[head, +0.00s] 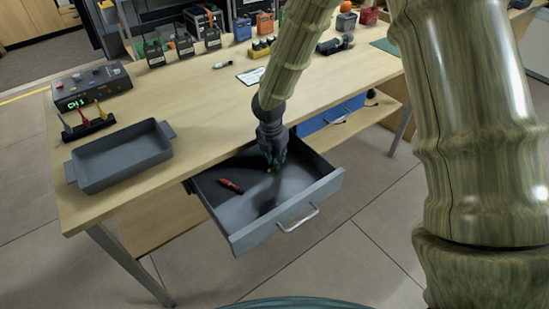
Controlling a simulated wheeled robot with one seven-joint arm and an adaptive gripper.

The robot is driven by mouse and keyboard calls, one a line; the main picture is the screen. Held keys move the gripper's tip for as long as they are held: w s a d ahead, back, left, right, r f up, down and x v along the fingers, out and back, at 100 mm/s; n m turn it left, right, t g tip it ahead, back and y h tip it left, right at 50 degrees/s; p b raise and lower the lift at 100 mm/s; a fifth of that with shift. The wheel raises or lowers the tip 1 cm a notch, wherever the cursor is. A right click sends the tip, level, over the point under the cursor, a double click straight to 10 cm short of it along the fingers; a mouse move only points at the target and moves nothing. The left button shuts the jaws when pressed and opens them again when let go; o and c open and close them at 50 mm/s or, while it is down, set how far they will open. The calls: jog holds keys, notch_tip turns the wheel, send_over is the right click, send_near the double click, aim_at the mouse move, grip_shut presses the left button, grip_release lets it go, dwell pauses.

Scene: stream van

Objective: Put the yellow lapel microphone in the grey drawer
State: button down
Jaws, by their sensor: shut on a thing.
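The grey drawer (240,228) is pulled out below the table's front edge, with its silver handle facing the front. My gripper (269,167) points down over the inside of the open drawer, near its back right. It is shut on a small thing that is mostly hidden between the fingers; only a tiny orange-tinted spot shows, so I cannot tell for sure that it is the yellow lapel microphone. A red object (230,185) lies on the drawer floor, left of my gripper. A small yellow piece (101,110) shows at the black rack by the CH1 device.
A grey tray (122,156) stands on the left of the wooden table (195,110). The CH1 device (92,87) and black rack (88,129) are behind it. A blue drawer (330,117) is to the right. Several small boxes line the table's back.

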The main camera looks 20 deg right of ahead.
aim_at(272, 164)
jog(key=shift+f, duration=0.15)
jog(key=c, duration=1.7)
grip_release()
notch_tip(272, 164, up, 12)
jog(key=s+a+p, duration=0.1)
jog(key=shift+a, duration=0.2)
